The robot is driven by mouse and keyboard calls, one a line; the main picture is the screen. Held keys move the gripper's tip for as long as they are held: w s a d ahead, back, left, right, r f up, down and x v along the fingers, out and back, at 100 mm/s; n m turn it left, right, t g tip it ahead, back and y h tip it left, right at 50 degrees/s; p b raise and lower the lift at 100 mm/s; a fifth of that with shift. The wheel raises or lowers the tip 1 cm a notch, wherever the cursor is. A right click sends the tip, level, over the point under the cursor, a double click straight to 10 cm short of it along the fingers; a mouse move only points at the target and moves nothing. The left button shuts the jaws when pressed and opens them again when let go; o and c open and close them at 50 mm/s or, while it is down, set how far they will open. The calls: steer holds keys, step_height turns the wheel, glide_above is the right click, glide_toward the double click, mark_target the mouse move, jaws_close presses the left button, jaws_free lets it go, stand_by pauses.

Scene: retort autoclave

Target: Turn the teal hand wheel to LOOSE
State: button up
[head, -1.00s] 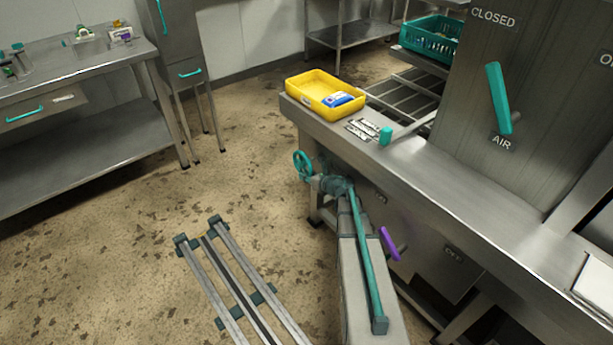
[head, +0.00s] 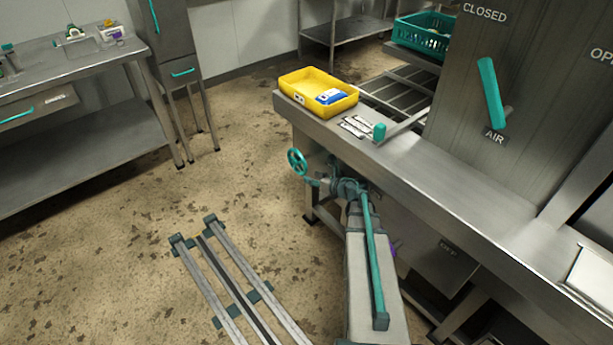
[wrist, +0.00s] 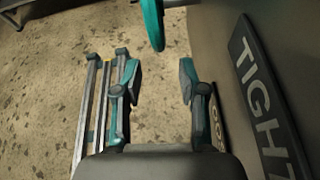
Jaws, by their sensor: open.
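The teal hand wheel (head: 297,162) stands at the near left end of the steel bench, below its top. In the wrist view part of its teal rim (wrist: 152,22) shows at the top, ahead of the fingertips. My gripper (wrist: 160,72) is open and empty, with a clear gap between its fingers and apart from the rim. In the head view it is small, just right of and below the wheel. A dark TIGHT label (wrist: 262,85) is on the panel at the right. Another label (wrist: 217,120), showing "OO", is partly hidden by the right finger.
A yellow tray (head: 290,98) with a blue-and-white pack sits on the bench top (head: 430,165). A teal lever (head: 490,92) is on the upright panel marked CLOSED and AIR. A purple handle (head: 394,249) is mostly hidden behind my arm. The floor left of the wheel is open.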

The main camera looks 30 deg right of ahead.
steer(key=v, duration=0.4)
stand_by(0.4)
